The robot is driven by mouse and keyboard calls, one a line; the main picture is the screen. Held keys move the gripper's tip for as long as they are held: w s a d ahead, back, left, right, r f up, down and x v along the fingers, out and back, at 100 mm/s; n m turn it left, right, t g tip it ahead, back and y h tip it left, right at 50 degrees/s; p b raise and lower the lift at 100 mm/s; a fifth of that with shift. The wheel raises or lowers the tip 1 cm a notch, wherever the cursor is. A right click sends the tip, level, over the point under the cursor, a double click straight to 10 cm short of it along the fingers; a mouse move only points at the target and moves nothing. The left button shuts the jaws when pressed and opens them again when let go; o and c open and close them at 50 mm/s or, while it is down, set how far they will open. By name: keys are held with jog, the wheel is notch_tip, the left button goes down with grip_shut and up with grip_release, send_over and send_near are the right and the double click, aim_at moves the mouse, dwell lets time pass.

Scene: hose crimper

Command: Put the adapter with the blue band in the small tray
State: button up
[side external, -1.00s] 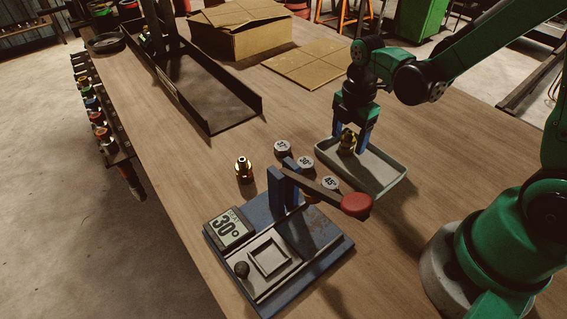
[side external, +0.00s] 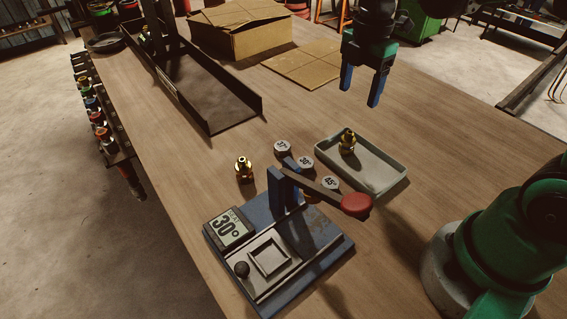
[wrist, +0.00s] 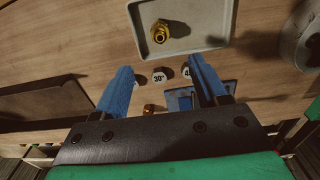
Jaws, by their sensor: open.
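The small tray (side external: 376,171) is pale grey and sits on the bench right of the crimper. A brass adapter (side external: 347,143) stands upright in its left part; it also shows in the wrist view (wrist: 161,32). A second brass adapter (side external: 244,170) stands on the bench left of the tray. I cannot make out a blue band on either. My gripper (side external: 361,90) is open and empty, well above the bench behind the tray. Its blue fingers show apart in the wrist view (wrist: 160,75).
The blue crimper (side external: 285,245) with its red-knobbed lever (side external: 356,205) and a 30° display (side external: 229,228) stands in front. A dark chute (side external: 210,90) and cardboard box (side external: 240,35) are farther back.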

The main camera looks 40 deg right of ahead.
jog(key=s+a+m+t, duration=0.1)
jog(key=m+t, duration=0.1)
jog(key=m, duration=0.4)
jog(key=s+a+m+t, duration=0.1)
jog(key=a+m+t, duration=0.1)
jog(key=m, duration=0.4)
jog(key=s+a+m+t, duration=0.1)
jog(key=m+t, duration=0.2)
jog(key=m, duration=0.3)
jog(key=shift+s+a+r, duration=0.15)
jog(key=shift+s+r, duration=0.1)
jog(key=shift+r, duration=0.05)
